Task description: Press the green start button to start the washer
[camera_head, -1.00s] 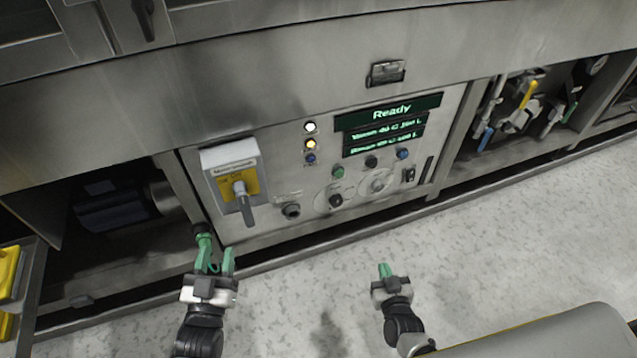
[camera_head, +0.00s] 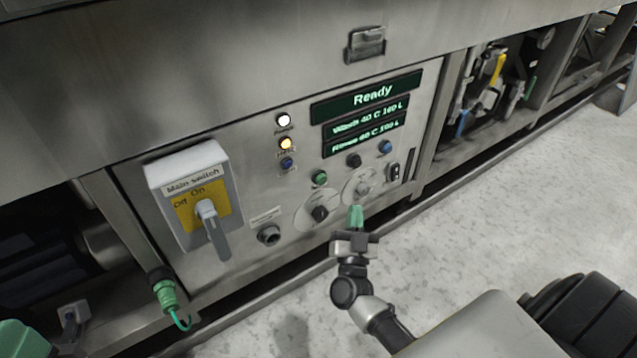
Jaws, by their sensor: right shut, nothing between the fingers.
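The green start button (camera_head: 320,178) is a small round green knob on the washer's control panel (camera_head: 290,215), below the display and left of a black button. The display (camera_head: 368,112) reads "Ready" with wash and rinse lines below it. My right gripper (camera_head: 356,212) is shut and empty, its green fingertips pointing up at the panel, below and to the right of the green button. In the picture the tips overlap the panel's lower part near a round dial; I cannot tell whether they touch it. My left gripper is not in view.
A main switch box (camera_head: 184,166) with a grey lever is at the panel's left. White, amber and blue lamps (camera_head: 285,143) sit left of the display. A green plug (camera_head: 164,290) hangs at the lower left. Speckled floor (camera_head: 490,230) lies open at the right.

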